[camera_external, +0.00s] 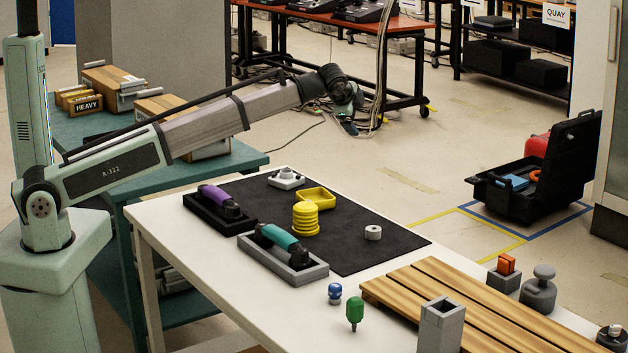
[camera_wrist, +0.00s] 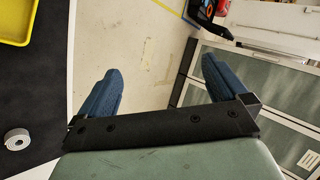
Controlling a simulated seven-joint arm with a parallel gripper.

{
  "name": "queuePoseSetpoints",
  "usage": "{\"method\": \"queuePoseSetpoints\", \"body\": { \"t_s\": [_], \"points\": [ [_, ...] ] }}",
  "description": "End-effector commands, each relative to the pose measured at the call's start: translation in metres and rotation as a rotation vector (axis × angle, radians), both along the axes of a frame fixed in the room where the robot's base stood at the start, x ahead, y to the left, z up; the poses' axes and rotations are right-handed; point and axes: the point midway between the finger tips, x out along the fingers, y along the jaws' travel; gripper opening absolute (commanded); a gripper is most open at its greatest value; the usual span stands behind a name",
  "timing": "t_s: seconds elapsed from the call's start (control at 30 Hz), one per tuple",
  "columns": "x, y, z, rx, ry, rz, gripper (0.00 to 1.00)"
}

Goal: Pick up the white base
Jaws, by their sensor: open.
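A low white base (camera_external: 286,179) with a round raised centre sits on the black mat near its far end in the external view. It is not in the wrist view. My gripper (camera_wrist: 159,85) is open and empty, its two blue fingers wide apart with only floor showing between them in the wrist view. In the external view it is up in the air beyond the mat, clear of the white base. A small white ring (camera_external: 373,232) lies on the right part of the mat; it also shows in the wrist view (camera_wrist: 17,139).
A yellow tray (camera_external: 318,196) and a yellow stack (camera_external: 305,219) stand on the mat (camera_external: 345,252) near the white base. Purple (camera_external: 216,197) and teal (camera_external: 279,238) handsets lie in cradles at the mat's left side. A slatted wooden board (camera_external: 470,305) covers the table's right part.

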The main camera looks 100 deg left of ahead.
Motion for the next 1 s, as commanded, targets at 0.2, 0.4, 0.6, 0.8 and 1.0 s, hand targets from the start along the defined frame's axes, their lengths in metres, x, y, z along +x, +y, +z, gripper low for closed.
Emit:
{"method": "queuePoseSetpoints", "body": {
  "t_s": [0.2, 0.4, 0.6, 0.8, 1.0],
  "points": [
    [-0.087, 0.063, -0.036, -0.202, 0.200, 0.007, 1.00],
    [-0.158, 0.087, -0.070, -0.458, 0.344, -0.109, 1.00],
    [-0.202, 0.090, -0.088, -0.657, 0.403, -0.270, 1.00],
    [-0.218, 0.088, -0.095, -0.731, 0.413, -0.350, 1.00],
    [-0.220, 0.087, -0.122, -0.737, 0.415, -0.355, 1.00]
  ]
}}
